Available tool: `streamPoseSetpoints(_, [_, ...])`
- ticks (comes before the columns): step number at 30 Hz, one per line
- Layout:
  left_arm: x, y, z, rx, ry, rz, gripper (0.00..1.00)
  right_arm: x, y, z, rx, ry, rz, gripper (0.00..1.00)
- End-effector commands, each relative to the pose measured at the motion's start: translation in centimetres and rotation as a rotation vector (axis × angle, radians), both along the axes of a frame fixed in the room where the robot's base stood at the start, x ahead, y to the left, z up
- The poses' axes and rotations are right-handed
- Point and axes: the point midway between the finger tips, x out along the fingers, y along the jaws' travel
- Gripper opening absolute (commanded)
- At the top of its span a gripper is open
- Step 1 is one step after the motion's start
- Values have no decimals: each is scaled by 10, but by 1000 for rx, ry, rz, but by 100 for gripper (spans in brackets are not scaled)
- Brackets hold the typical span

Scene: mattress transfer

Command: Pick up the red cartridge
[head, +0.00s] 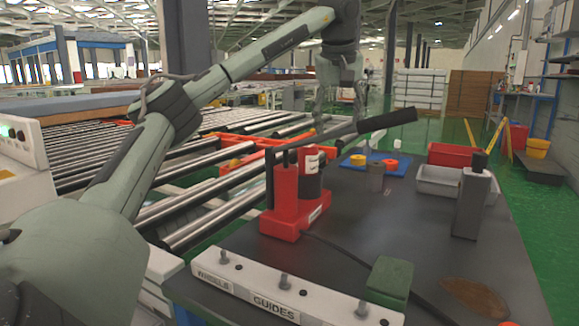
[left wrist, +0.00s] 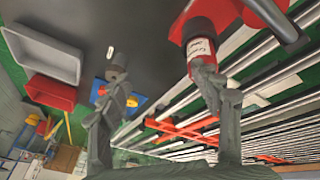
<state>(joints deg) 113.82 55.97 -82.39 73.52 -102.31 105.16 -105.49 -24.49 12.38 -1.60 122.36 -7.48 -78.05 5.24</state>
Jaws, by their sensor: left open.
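A red cylinder with a white label (left wrist: 201,30), likely the red cartridge, shows at the top of the left wrist view. In the head view a dark cylinder with a red and white upper part (head: 311,172) stands against a red pump-like unit (head: 285,205) with a long black handle. My left gripper (head: 340,108) is open and empty, above the far part of the table. In the left wrist view its fingers (left wrist: 155,105) are wide apart, and one overlaps the labelled end of the red cylinder; contact cannot be told. My right gripper is not in view.
A roller conveyor (head: 185,215) lies left.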

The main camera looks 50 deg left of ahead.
Motion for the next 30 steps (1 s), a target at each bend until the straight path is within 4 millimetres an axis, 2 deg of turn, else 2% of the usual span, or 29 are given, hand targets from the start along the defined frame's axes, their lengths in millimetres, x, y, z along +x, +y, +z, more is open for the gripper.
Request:
streamPoseSetpoints(1, [-8,12,-2,49,48,19,64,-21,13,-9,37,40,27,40])
streamPoseSetpoints(3, [-17,25,-6,99,100,40,64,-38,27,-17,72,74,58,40])
streamPoseSetpoints(6, [-23,35,-13,132,137,54,64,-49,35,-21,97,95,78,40])
streamPoseSetpoints(14, [-19,46,-41,135,143,56,64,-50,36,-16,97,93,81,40])
streamPoseSetpoints(21, [-12,59,-72,133,142,55,64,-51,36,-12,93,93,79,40])
streamPoseSetpoints(24, [-10,62,-79,132,140,55,64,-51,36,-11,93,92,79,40])
streamPoseSetpoints(30, [-9,62,-80,133,139,55,64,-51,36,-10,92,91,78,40])
